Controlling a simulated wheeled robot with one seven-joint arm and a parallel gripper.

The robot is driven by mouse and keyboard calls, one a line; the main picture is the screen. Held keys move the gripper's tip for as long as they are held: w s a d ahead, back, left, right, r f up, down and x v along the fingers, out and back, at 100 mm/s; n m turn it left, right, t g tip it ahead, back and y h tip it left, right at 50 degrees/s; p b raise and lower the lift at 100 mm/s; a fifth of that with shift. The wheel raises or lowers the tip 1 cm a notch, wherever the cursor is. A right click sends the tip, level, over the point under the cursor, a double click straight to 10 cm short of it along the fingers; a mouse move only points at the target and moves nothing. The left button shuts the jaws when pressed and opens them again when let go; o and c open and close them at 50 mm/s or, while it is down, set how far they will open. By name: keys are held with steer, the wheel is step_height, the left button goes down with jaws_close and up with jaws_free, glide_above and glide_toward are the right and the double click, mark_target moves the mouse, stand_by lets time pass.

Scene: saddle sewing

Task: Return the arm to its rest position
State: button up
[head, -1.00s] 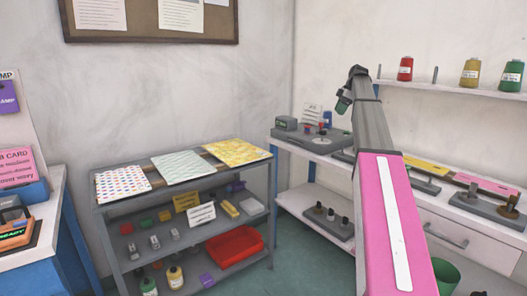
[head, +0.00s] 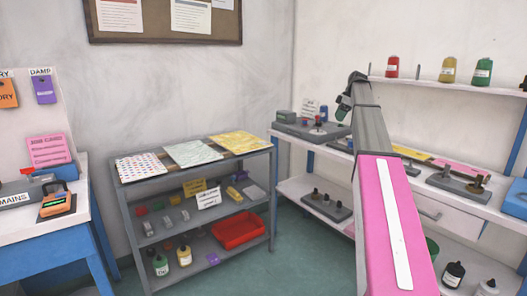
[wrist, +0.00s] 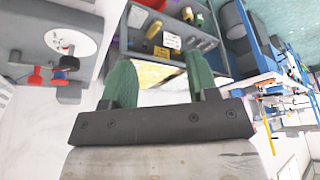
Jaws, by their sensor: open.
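My arm, with its pink link (head: 385,225) and grey forearm (head: 371,125), reaches up and forward on the right of the head view. My gripper (head: 343,108) is at its far end, small and partly hidden by the wrist, in front of the white wall. In the wrist view my gripper (wrist: 160,80) shows two green fingers spread apart. Nothing is held between them; a grey shelf with yellow sheets shows in the gap behind.
A grey shelf cart (head: 195,170) with patterned sheets and a red tray (head: 238,230) stands at centre left. A blue-legged bench (head: 75,217) is at left. A white workbench (head: 440,203) and spool shelf (head: 440,86) line the right wall. Green floor (head: 305,265) is free between.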

steer(key=s+a+f+m+h, duration=0.1)
steer(key=s+a+f+m, duration=0.3)
steer(key=f, duration=0.6)
steer(key=s+a+f+m, duration=0.1)
steer(key=s+a+f, duration=0.3)
steer(key=f, duration=0.5)
steer(key=s+a+f+m+h, duration=0.1)
steer(key=s+a+f+m, duration=0.15)
steer(key=s+f, duration=0.55)
steer(key=s+a+f+m+h, duration=0.1)
steer(key=s+a+f+m, duration=0.2)
steer(key=s+f, duration=0.7)
steer(key=s+a+f+m+h, duration=0.1)
steer(key=s+a+f+m, duration=0.2)
steer(key=s+f, duration=0.8)
steer(key=shift+s+f+m+g, duration=0.15)
steer(key=shift+s+m+g, duration=0.3)
steer(key=shift+m, duration=0.6)
